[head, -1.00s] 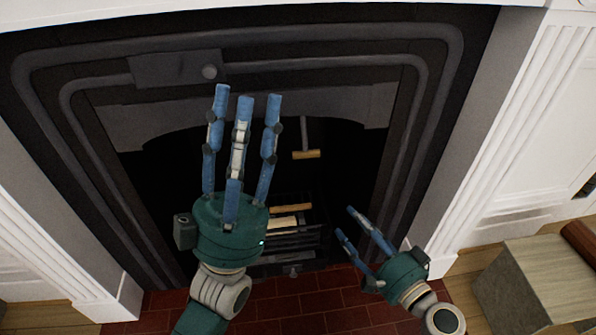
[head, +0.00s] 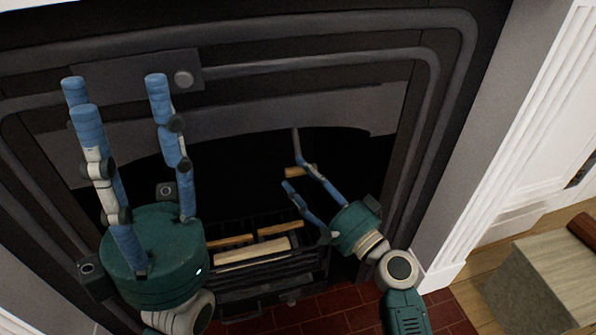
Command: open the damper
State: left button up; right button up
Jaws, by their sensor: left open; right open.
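A pull handle with a thin grey rod and a wooden crossbar (head: 293,171) hangs in the dark firebox opening; it seems to be the damper handle. My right gripper (head: 302,181) is open, its blue fingers pointing up and left at the crossbar. One fingertip overlaps the crossbar's right end and the other is just below it. I cannot tell whether they touch. My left gripper (head: 116,98) is open and empty, fingers up, in front of the upper left of the fireplace surround.
A grate (head: 262,275) with several logs (head: 252,251) stands below the handle. The dark metal surround (head: 440,130) frames the opening. A pale block (head: 548,280) stands on the floor at the right. Red brick hearth (head: 345,305) lies in front.

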jog(key=shift+x, duration=1.1)
